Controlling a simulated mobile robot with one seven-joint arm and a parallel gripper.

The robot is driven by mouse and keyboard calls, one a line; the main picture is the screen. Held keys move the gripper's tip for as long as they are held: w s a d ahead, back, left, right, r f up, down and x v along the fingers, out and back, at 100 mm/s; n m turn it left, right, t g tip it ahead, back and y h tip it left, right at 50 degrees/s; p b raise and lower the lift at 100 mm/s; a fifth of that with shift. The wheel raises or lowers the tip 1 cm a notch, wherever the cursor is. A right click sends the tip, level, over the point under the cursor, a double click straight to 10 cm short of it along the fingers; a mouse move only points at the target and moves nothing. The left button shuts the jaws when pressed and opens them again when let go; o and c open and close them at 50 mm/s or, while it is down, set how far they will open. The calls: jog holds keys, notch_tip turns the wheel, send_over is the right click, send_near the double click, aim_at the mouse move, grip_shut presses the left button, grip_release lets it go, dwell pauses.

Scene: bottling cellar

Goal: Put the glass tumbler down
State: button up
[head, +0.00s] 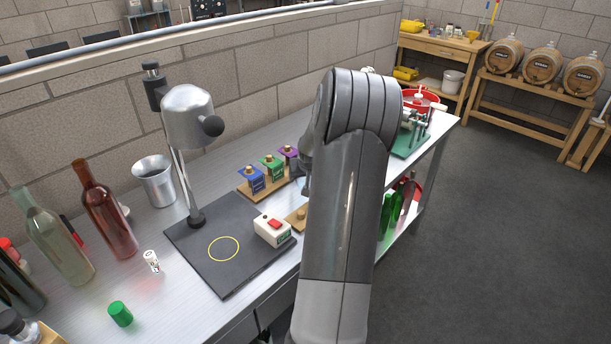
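My arm rises through the middle of the head view and hides most of what is behind it. A dark grey sliver shows at the arm's left edge, perhaps part of my wrist or gripper. Just below it is a small pale bluish patch (305,186). I cannot tell whether this patch is the glass tumbler, a fingertip or something else. My gripper's fingers are hidden, so I cannot see whether they hold anything. No glass tumbler is clearly visible anywhere.
A dark mat (208,262) with a yellow circle (223,249) lies on the metal bench, the circle bare. A white box with a red switch (272,230) stands on it. Bottles (105,212), a metal cup (155,181) and a green cap (120,313) stand left. Colored blocks (252,180) stand behind.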

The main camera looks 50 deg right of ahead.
jog(key=shift+o, duration=0.7)
jog(key=shift+r, duration=0.1)
jog(key=shift+r, duration=0.2)
jog(key=v, duration=1.1)
jog(key=shift+a+r, duration=0.2)
jog(key=shift+r, duration=0.15)
jog(key=shift+s, duration=0.15)
